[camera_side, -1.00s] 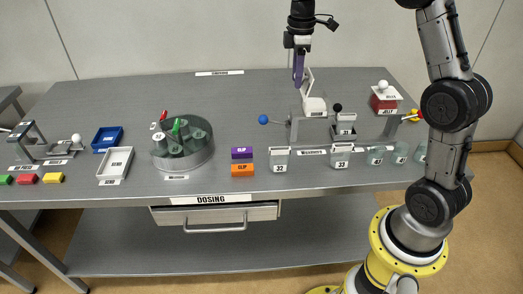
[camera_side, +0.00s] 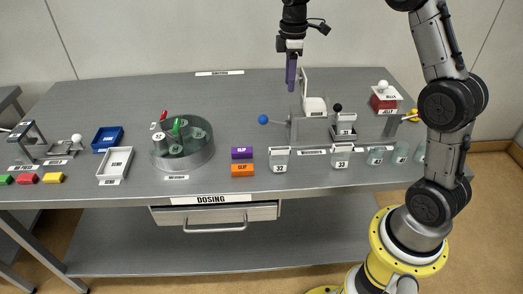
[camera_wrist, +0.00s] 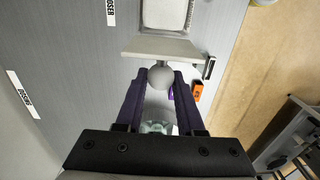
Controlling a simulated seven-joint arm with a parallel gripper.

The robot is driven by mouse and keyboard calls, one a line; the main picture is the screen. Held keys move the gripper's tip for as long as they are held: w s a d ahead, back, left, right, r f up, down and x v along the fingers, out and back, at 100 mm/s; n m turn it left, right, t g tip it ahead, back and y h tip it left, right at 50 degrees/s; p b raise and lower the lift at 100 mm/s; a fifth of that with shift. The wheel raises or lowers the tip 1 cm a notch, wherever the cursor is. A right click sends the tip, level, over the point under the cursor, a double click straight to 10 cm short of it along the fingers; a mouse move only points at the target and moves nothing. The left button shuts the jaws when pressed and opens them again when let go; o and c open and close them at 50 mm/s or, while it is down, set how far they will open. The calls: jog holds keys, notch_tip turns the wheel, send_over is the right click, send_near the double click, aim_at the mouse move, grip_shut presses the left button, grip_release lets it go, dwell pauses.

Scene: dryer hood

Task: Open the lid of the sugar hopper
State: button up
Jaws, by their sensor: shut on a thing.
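The sugar hopper (camera_side: 315,104) is a small white box right of the table's middle. Its lid (camera_side: 304,83) stands about upright at the box's edge. My gripper (camera_side: 291,86) is left of the lid, fingers pointing down. In the wrist view my purple fingers (camera_wrist: 160,82) are shut on the lid's round grey knob (camera_wrist: 160,75). The knob is hidden in the side view.
A blue-ball lever (camera_side: 263,119) stands left of the hopper. A black-knobbed unit (camera_side: 344,125) stands to its right. Jars (camera_side: 279,160) line the front edge. A round carousel (camera_side: 182,150) is further left. The table behind the hopper is mostly clear.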

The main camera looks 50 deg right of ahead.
jog(key=o, duration=0.9)
jog(key=shift+o, duration=0.2)
jog(key=shift+r, duration=3)
